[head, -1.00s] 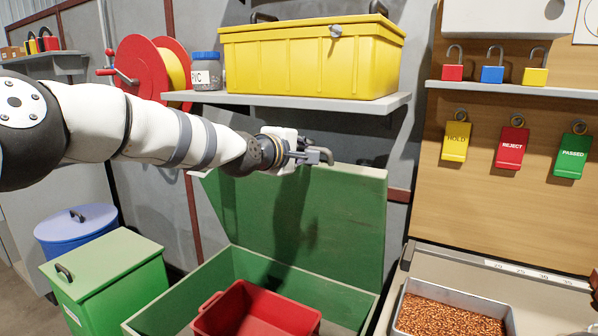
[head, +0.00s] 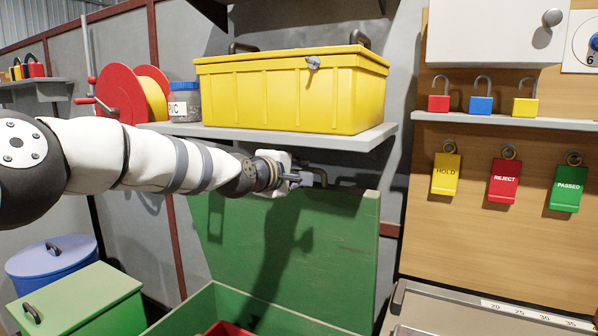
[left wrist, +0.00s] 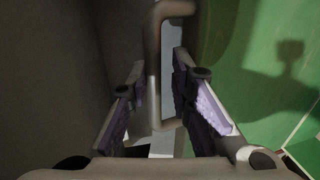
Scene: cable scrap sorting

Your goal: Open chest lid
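The green chest (head: 192,308) stands low in the head view. Its lid (head: 345,245) is raised, standing nearly upright behind the opening. A grey bar handle (head: 322,177) shows at the lid's top edge. My left gripper (head: 303,179) is at that handle. In the left wrist view, my left gripper (left wrist: 165,92) has its fingers apart, one on each side of the handle (left wrist: 153,60), with visible gaps. The green lid (left wrist: 245,70) is to the right there. My right gripper is out of view.
A shelf (head: 385,137) with a yellow toolbox (head: 290,95) hangs just above my left gripper. A red container (head: 228,329) is partly visible inside the chest. A green bin (head: 90,295) and blue bin (head: 50,262) stand at left, a workbench (head: 450,305) at right.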

